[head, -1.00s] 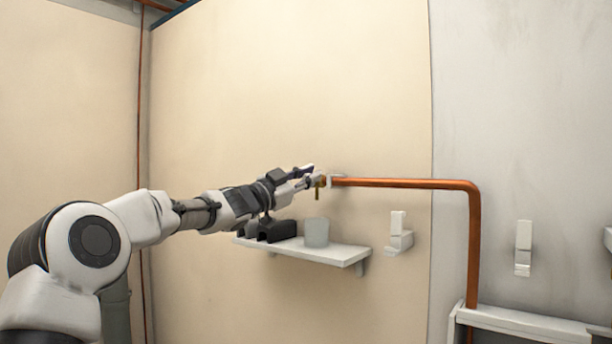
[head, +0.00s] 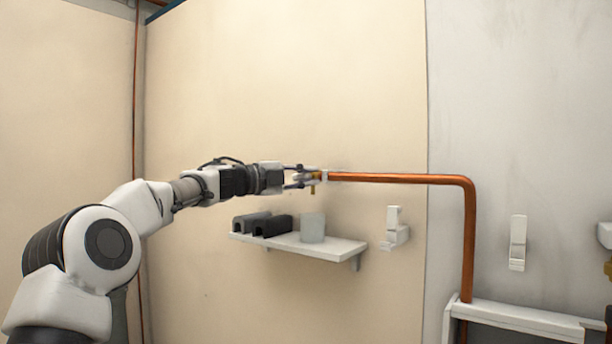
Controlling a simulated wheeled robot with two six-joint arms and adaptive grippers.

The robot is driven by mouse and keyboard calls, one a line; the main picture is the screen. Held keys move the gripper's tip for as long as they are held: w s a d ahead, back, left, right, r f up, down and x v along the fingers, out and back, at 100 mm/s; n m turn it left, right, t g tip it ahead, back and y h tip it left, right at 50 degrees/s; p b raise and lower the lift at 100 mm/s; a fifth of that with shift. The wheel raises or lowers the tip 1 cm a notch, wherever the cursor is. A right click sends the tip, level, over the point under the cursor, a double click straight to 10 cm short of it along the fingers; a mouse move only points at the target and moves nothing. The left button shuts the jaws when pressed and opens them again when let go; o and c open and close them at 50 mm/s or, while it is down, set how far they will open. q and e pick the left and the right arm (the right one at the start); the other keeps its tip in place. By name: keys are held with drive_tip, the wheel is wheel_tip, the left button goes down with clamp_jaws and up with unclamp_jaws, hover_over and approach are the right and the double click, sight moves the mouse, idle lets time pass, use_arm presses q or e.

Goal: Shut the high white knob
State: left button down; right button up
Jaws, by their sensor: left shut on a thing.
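A small brass tap (head: 312,188) sits at the left end of the copper pipe, high on the beige wall. My left gripper (head: 306,177) reaches in from the left, level with the tap. Its two fingers are shut around the white knob (head: 304,176) on the tap's near side. The fingers hide most of the knob, so how far it is turned cannot be told. My right gripper is not in view.
The copper pipe (head: 400,179) runs right, then bends down. Below the gripper, a white shelf (head: 330,247) holds a grey cup (head: 313,228) and dark blocks (head: 272,225). White wall brackets (head: 396,228) are further right. The wall above is clear.

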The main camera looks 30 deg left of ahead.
use_arm(q)
drive_tip(key=shift+m, duration=0.5)
drive_tip(key=c, duration=1.2)
unclamp_jaws()
drive_tip(key=shift+o, duration=0.5)
drive_tip(key=shift+w+d+f, duration=0.1)
drive_tip(key=shift+w, duration=0.05)
drive_tip(key=v, duration=1.1)
drive_tip(key=shift+s+r, duration=0.2)
drive_tip(key=shift+s, duration=0.15)
drive_tip(key=shift+s+a, duration=0.15)
drive_tip(key=shift+a, duration=0.1)
